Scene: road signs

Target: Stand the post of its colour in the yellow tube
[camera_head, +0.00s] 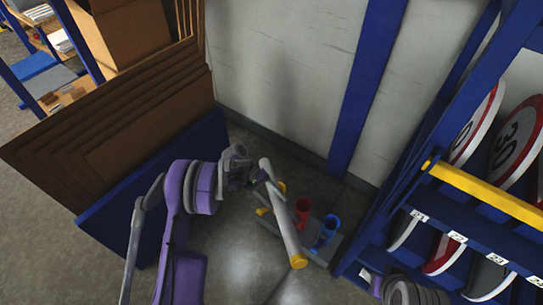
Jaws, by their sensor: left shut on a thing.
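My left gripper (262,177) is shut on the upper part of a long pale grey post (280,209). The post hangs tilted, its lower end with a yellow band (298,261) pointing down and right, toward the camera. Behind it on the floor stands a grey base with a red tube (303,206), a blue tube (329,227) and yellow parts that look like the yellow tube (282,187). The post and gripper hide much of the yellow tube. The post's lower end shows in front of the base, apart from the yellow tube's visible parts.
A blue rack with round road signs (517,140) and a yellow bar (485,190) stands close on the right. Brown boards (110,125) lean in a blue holder on the left. A pale wall (290,65) closes the back. Bare floor lies in front of the base.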

